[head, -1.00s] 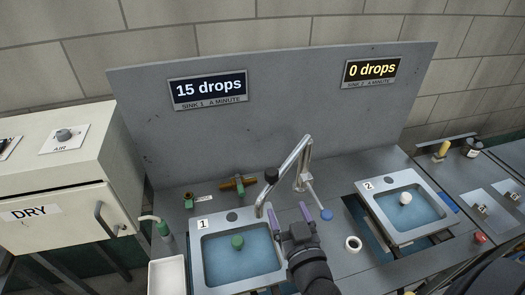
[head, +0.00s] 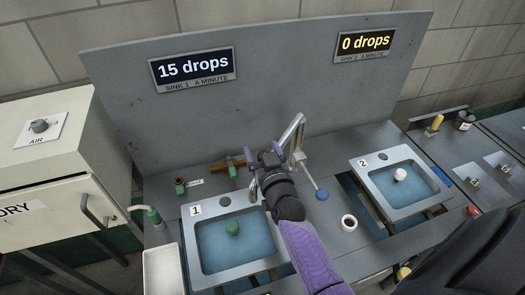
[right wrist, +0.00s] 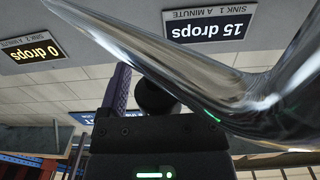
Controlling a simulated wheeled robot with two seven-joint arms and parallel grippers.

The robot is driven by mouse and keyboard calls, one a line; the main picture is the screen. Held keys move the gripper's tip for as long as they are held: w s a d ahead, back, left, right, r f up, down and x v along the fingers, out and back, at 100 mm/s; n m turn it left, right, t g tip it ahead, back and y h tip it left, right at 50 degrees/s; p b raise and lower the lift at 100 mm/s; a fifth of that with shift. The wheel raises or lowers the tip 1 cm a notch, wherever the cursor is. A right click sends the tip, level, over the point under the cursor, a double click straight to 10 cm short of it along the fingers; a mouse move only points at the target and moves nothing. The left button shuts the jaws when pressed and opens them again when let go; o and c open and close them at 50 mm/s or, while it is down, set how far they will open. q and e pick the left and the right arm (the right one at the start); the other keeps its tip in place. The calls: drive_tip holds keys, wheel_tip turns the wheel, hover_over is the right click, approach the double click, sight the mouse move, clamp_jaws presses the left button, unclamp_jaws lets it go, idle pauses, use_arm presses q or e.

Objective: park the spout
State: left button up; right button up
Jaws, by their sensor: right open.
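The chrome spout (head: 291,130) rises behind and between the two sinks. Its lower end hangs near the right back edge of sink 1 (head: 198,262), partly hidden by my right gripper. My right gripper (head: 268,158) is at the spout, its jaws open. In the right wrist view, the spout (right wrist: 190,60) crosses large and close in front of a purple finger (right wrist: 117,92); the other finger is hidden. I cannot tell whether they touch. The panel for sink 1 (head: 192,68) reads 15 drops; the panel for sink 2 (head: 365,43) reads 0 drops. My left gripper is out of view.
Sink 2 (head: 373,177) holds a white ball. A green plug (head: 232,228) is in sink 1. Brass fittings (head: 229,166) lie behind sink 1. A grey back panel (head: 270,60) stands behind.

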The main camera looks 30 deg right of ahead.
clamp_jaws()
idle(0.3)
